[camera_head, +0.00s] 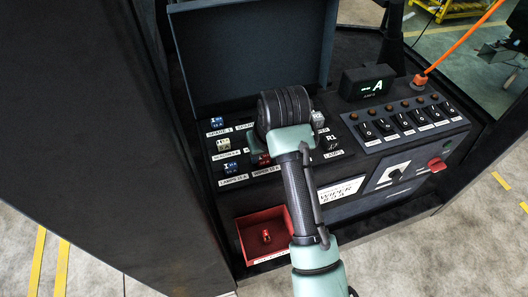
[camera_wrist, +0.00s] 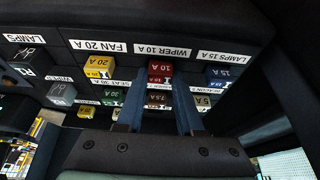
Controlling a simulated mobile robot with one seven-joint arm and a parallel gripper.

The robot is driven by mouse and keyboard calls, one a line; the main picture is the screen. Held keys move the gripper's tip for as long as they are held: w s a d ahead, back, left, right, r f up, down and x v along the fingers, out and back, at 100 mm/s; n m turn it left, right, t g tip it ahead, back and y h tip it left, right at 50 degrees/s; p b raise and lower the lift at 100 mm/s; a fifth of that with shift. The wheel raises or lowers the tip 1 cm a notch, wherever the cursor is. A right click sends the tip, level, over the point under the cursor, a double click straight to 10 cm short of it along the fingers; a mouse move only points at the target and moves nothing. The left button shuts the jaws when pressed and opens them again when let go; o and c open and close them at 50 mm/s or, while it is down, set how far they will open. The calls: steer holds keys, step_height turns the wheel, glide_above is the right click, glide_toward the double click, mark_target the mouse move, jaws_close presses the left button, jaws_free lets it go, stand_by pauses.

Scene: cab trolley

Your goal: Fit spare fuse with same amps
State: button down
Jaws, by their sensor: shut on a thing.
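In the wrist view my gripper (camera_wrist: 160,84) has its two fingers on either side of a red 10 A fuse (camera_wrist: 160,69), shut on it. The fuse is at the place labelled WIPER 10 A (camera_wrist: 163,50); whether it is fully seated I cannot tell. In the head view part of this red fuse (camera_head: 262,158) shows beside my arm, and my fingertips are hidden. Another red fuse (camera_head: 266,236) lies in the red tray (camera_head: 247,247) at the front of the console.
Close by stand a yellow 20 A fuse (camera_wrist: 98,66), a blue 15 A fuse (camera_wrist: 220,76), a brown 7.5 A fuse (camera_wrist: 157,98) and a green 30 A fuse (camera_wrist: 113,97). An open dark lid (camera_head: 235,55) rises behind. Rocker switches (camera_head: 385,126) and a display (camera_head: 366,80) are right.

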steer(key=shift+c, duration=2.3)
jaws_free()
steer(key=p+v, duration=0.2)
steer(key=v, duration=1.1)
steer(key=shift+d, duration=0.1)
